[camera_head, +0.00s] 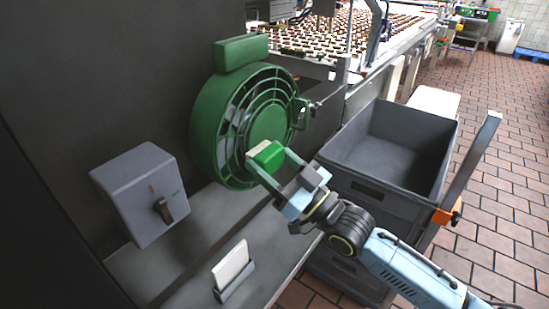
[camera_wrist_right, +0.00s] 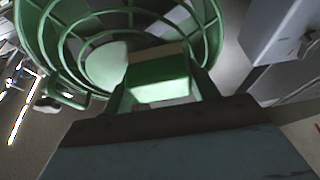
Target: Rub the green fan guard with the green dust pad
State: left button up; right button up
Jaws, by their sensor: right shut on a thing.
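The green fan guard (camera_head: 232,125) is a round ringed cage in front of the fan, at the centre of the head view. It fills the upper part of the right wrist view (camera_wrist_right: 84,66). My right gripper (camera_head: 266,166) is shut on the green dust pad (camera_head: 268,154), a small green block with a pale face. The pad sits at the lower front of the guard; I cannot tell whether it touches. In the right wrist view the pad (camera_wrist_right: 160,80) is between the fingers, with the guard rings just behind it. My left gripper is not in view.
A grey switch box (camera_head: 140,190) with a dark knob is left of the fan. A white card in a holder (camera_head: 232,270) stands on the ledge below. Grey stacked crates (camera_head: 395,150) stand to the right, close under my right arm. A conveyor (camera_head: 340,35) with many small items lies behind.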

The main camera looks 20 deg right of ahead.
jog(key=shift+s+d, duration=0.15)
jog(key=shift+s, duration=0.2)
jog(key=shift+s+d+p, duration=0.5)
jog(key=shift+s+d, duration=0.3)
jog(key=shift+s, duration=0.2)
jog(key=shift+s+d+p, duration=0.5)
jog(key=shift+s+d, duration=0.3)
jog(key=shift+s, duration=0.15)
jog(key=shift+s+d+p, duration=0.65)
jog(key=shift+s+d, duration=0.25)
jog(key=shift+s, duration=0.25)
